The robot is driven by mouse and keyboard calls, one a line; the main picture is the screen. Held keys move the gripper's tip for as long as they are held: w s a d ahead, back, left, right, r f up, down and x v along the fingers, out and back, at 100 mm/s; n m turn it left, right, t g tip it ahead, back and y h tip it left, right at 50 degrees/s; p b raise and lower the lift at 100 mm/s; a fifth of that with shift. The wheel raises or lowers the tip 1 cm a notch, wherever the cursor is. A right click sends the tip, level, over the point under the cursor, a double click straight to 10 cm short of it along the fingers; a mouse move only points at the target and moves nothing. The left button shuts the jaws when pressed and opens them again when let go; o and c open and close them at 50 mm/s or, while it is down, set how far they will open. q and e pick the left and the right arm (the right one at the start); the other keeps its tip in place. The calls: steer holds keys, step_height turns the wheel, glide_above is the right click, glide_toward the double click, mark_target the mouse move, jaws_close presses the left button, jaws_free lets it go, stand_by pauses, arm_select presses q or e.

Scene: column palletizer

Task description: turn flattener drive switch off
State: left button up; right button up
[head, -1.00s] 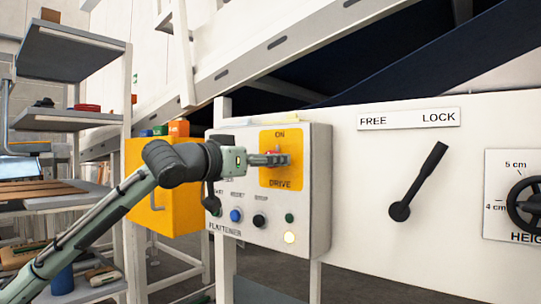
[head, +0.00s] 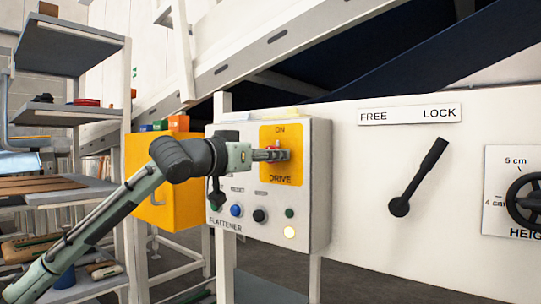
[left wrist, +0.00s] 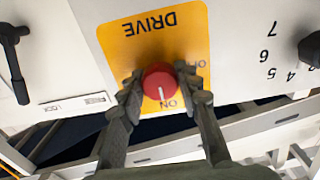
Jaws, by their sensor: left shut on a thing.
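The flattener drive switch is a round red knob (left wrist: 160,82) on a yellow plate (left wrist: 120,46) marked DRIVE, ON and OFF. In the left wrist view, which shows the plate upside down, its white mark points toward ON. The OFF label is partly hidden by a finger. My left gripper (left wrist: 160,85) is shut on the knob, one finger on each side. In the head view the left gripper (head: 272,155) reaches the yellow plate (head: 289,178) from the left, and its fingers hide most of the knob. My right gripper is not in view.
The grey control box (head: 320,180) carries several buttons and a lit lamp (head: 289,232) below the plate. A black FREE/LOCK lever (head: 420,176) and a height handwheel (head: 525,204) are to the right. A yellow cabinet (head: 150,160) and shelving (head: 75,45) stand to the left.

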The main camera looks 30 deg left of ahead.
arm_select(q)
steer(key=shift+n, duration=0.8)
steer(key=n+p, duration=0.1)
steer(key=n, duration=0.1)
steer(key=shift+n, duration=0.7)
steer(key=shift+n+p, duration=0.3)
steer(key=shift+n, duration=0.2)
steer(key=n+p, duration=0.4)
steer(key=n, duration=0.2)
steer(key=shift+r, duration=0.15)
steer(key=n+p, duration=0.2)
steer(key=n, duration=0.2)
steer(key=shift+p, duration=0.3)
steer(key=shift+f+n, duration=0.2)
steer(key=shift+n, duration=0.7)
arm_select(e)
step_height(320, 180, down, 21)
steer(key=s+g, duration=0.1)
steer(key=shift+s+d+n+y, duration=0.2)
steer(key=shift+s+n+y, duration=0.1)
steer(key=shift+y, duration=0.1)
